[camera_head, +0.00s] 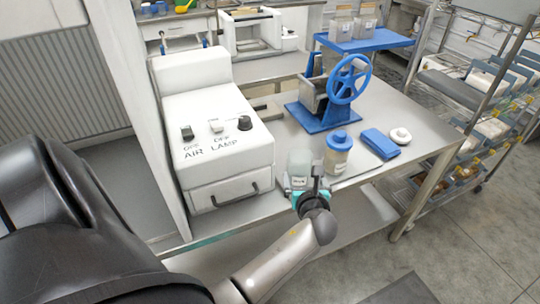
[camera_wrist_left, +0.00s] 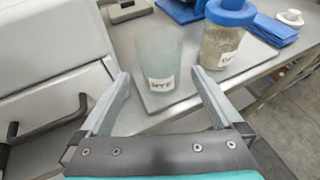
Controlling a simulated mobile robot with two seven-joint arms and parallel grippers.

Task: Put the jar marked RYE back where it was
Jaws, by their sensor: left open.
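A translucent grey-green jar without a visible lid (camera_wrist_left: 160,55) stands on the steel table, on a flat plate or mat, with a white label that seems to read RYE, though it is blurred. In the head view the same jar (camera_head: 300,161) is partly hidden by my left gripper (camera_head: 306,188). My left gripper is open, and its two fingers (camera_wrist_left: 160,88) point at the jar from the front, one to either side, with gaps between. A blue-lidded jar (camera_wrist_left: 223,42) of grainy filling stands to its right; it also shows in the head view (camera_head: 337,160).
A white control box (camera_head: 212,110) marked AIR and LAMP stands left of the jars. A blue hand-wheel hopper (camera_head: 335,95) stands behind them. A blue folded cloth or pad (camera_head: 380,144) and a white round item (camera_head: 401,136) lie right. Two jars (camera_head: 341,28) stand on a blue shelf (camera_head: 385,39).

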